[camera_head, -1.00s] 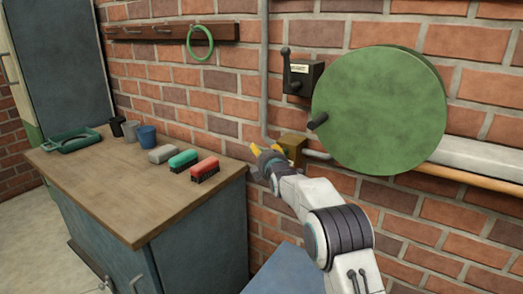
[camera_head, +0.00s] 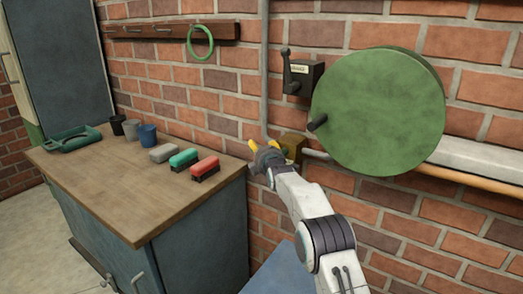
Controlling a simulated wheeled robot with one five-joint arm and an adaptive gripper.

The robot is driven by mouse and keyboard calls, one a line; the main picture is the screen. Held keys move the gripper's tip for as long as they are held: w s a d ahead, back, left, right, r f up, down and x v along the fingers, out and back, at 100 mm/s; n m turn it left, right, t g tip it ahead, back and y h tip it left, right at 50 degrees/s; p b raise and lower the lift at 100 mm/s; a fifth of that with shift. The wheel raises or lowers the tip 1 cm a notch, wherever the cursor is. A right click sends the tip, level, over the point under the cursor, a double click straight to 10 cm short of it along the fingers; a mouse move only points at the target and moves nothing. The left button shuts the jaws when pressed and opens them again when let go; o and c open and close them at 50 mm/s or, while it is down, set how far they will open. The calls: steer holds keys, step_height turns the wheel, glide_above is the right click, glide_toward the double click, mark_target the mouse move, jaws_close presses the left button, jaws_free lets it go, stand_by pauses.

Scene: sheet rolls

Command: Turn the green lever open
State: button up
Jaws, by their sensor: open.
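No lever that is clearly green shows. A dark lever (camera_head: 286,68) stands upright on a black box (camera_head: 304,78) with a pale label, fixed to the brick wall. Right of it is a big green disc (camera_head: 380,110) with a dark handle (camera_head: 317,123) at its lower left. My gripper (camera_head: 268,145) has yellow fingertips, spread apart with nothing seen between them. It is below the dark lever and in front of a brass-coloured box (camera_head: 293,142), which it partly hides. I cannot tell whether it touches that box.
A green ring (camera_head: 200,43) hangs on a rack (camera_head: 170,30). Pipes run along the wall.

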jaws_close()
stand_by(0.5)
